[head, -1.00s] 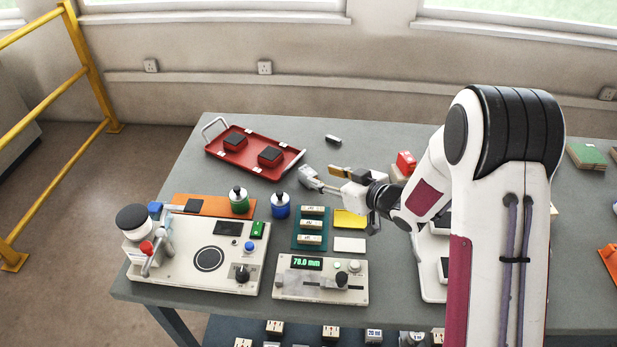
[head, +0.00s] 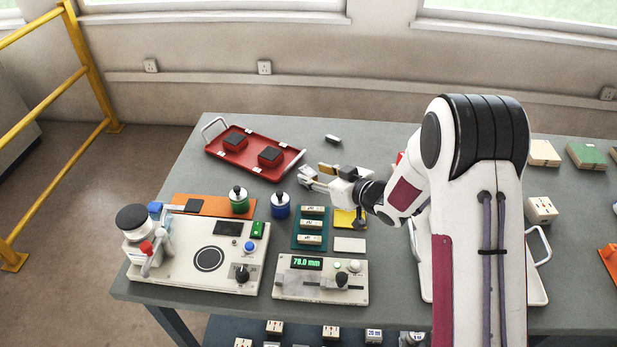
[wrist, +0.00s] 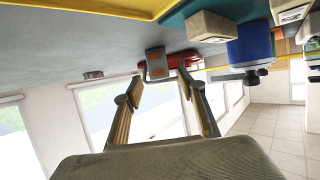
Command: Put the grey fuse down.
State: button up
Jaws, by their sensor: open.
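A grey block with orange marks, which I take for the grey fuse (wrist: 156,62), shows in the wrist view between and just beyond my fingertips. Gaps show on both sides of it, so neither finger seems to touch it. My gripper (head: 312,178) is open, low over the table between the red tray and the yellow pad. In the head view the fuse is hard to tell from the fingers. I cannot tell whether its whole underside rests on the table.
The red tray (head: 221,153) with two dark blocks stands to the left. A small dark piece (head: 333,139) lies behind the gripper. The blue bottle (head: 280,208), a teal rack (head: 297,241) and the yellow pad (head: 344,223) are close in front.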

aim_at(312, 174)
jog(key=shift+x, duration=1.8)
jog(key=shift+s, duration=0.1)
grip_shut()
